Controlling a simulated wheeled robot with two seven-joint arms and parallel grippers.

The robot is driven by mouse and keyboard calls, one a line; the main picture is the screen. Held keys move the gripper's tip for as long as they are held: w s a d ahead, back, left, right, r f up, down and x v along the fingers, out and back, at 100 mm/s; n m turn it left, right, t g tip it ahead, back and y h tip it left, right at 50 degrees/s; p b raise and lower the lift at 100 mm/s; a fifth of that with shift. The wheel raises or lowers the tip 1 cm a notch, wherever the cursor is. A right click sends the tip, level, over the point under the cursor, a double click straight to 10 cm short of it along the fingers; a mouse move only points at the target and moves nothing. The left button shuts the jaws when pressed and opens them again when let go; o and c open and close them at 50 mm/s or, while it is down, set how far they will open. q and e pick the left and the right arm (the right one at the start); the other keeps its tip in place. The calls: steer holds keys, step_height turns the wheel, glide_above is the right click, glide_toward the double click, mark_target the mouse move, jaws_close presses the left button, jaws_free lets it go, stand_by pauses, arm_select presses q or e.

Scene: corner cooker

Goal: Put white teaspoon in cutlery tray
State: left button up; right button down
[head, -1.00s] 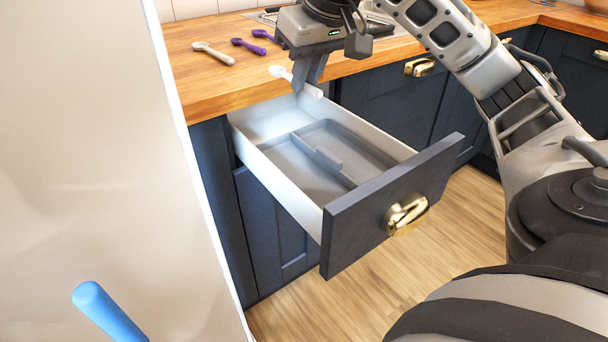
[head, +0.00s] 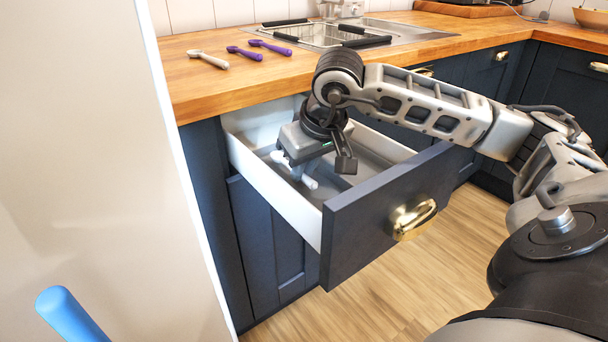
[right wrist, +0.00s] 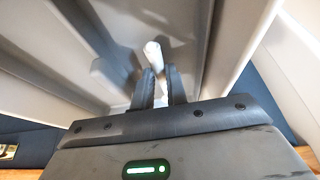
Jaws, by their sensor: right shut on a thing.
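A white teaspoon (head: 309,183) is inside the open drawer's space, held by my right gripper (head: 297,176). In the right wrist view the teaspoon (right wrist: 152,52) sticks out beyond the right gripper's fingers (right wrist: 158,82), which are shut on it. The grey cutlery tray (head: 372,158) lies in the open drawer, partly hidden by my right arm; its compartments also show in the right wrist view (right wrist: 85,62). I cannot tell whether the teaspoon touches the tray. My left gripper is not in view.
The drawer front (head: 385,210) with a gold handle stands pulled out. On the wooden counter (head: 215,88) lie a cream spoon (head: 208,58) and two purple spoons (head: 244,53). A sink with a rack (head: 325,36) is behind. A pale panel (head: 110,190) stands close at left.

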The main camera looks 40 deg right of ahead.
steer(key=shift+f, duration=0.55)
steer(key=shift+r, duration=0.1)
steer(key=shift+f, duration=0.25)
steer(key=c, duration=1.4)
jaws_free()
steer(key=shift+r, duration=0.1)
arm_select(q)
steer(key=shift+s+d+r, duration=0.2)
